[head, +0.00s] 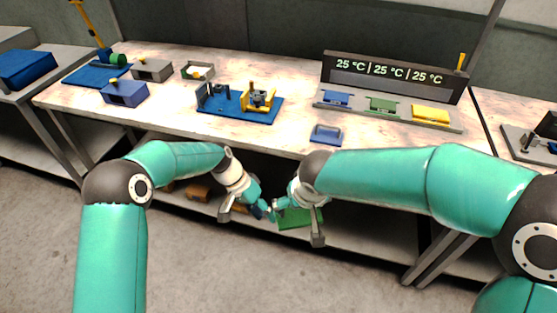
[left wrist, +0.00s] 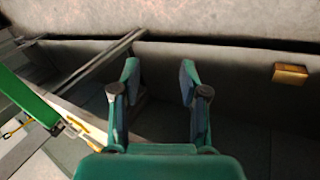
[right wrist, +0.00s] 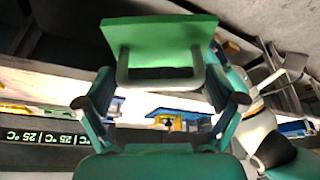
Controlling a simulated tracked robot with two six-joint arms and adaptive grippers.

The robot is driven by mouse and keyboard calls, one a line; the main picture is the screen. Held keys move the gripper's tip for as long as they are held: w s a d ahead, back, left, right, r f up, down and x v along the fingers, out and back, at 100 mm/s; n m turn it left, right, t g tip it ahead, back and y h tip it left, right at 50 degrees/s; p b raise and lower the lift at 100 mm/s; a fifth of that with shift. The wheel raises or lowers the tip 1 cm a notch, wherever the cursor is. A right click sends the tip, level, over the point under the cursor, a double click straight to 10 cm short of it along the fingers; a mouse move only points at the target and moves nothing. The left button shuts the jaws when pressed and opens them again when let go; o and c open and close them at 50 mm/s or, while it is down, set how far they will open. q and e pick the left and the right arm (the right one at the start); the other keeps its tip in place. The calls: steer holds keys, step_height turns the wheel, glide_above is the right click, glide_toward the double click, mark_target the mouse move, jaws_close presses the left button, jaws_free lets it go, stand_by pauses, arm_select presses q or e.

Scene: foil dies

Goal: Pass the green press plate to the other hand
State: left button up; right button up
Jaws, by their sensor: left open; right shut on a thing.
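The green press plate (head: 297,219) is a flat green slab with a grey loop handle, held below the front edge of the workbench. In the right wrist view the plate (right wrist: 160,38) is beyond my right gripper (right wrist: 160,90), whose fingers are at the two sides of its handle (right wrist: 155,82). My right gripper (head: 283,208) is shut on it. My left gripper (head: 265,208) is close to the left of the plate, open. In the left wrist view my left gripper (left wrist: 160,80) has nothing between its fingers. A green slab at the left edge there appears to be the plate (left wrist: 25,98).
The workbench top (head: 175,105) carries a blue fixture base (head: 240,108), several small blocks, a temperature display (head: 390,78) and a rack (head: 390,108) with blue, green and yellow pieces. A blue piece (head: 326,134) lies near the front edge. A lower shelf (head: 350,235) holds brownish boxes (head: 198,193).

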steer(key=shift+r, duration=0.1)
arm_select(q)
steer(key=d+r+m+g, duration=0.15)
steer(key=r+m, duration=0.25)
steer(key=r, duration=0.7)
steer(key=d+r+m+g, duration=0.1)
steer(key=d+r+m, duration=0.2)
steer(key=r, duration=0.8)
steer(key=shift+h, duration=0.3)
steer(key=x, duration=1.2)
steer(key=shift+s+a+f, duration=0.1)
steer(key=shift+s+f, duration=0.05)
steer(key=shift+s, duration=0.15)
steer(key=c, duration=0.8)
jaws_close()
arm_select(e)
steer(key=o, duration=1.4)
